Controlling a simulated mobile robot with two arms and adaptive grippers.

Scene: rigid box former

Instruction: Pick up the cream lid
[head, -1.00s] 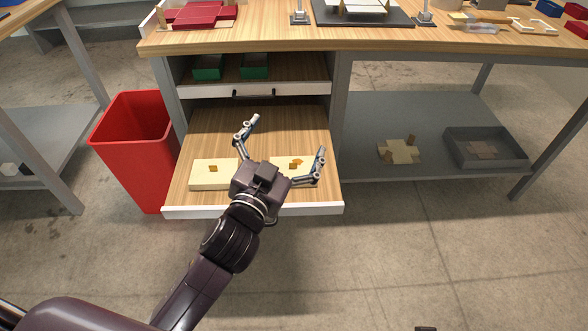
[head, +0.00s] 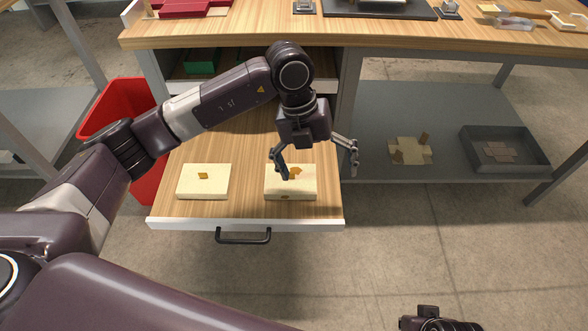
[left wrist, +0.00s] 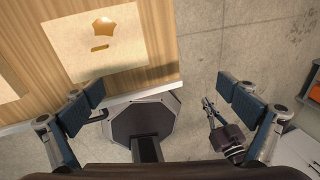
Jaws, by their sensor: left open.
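Two cream box-like pieces lie flat in the pulled-out wooden drawer (head: 248,200). The left one (head: 203,189) has a small gold patch on top. The right one (head: 305,186) has a gold star-like mark on top and a small gold mark on its front; it also shows at the upper left of the left wrist view (left wrist: 125,52). My left gripper (head: 320,174) is open and empty, pointing down above the drawer's right edge. One finger overlaps the right cream piece in the head view; contact cannot be told. My right gripper (head: 438,320) is partly cut off at the bottom.
The worktop (head: 240,35) overhangs the drawer behind my arm. A red bin (head: 110,105) stands left of the drawer. The drawer's white front has a dark handle (head: 243,236). A grey shelf (head: 440,110) lies to the right. Floor in front is clear.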

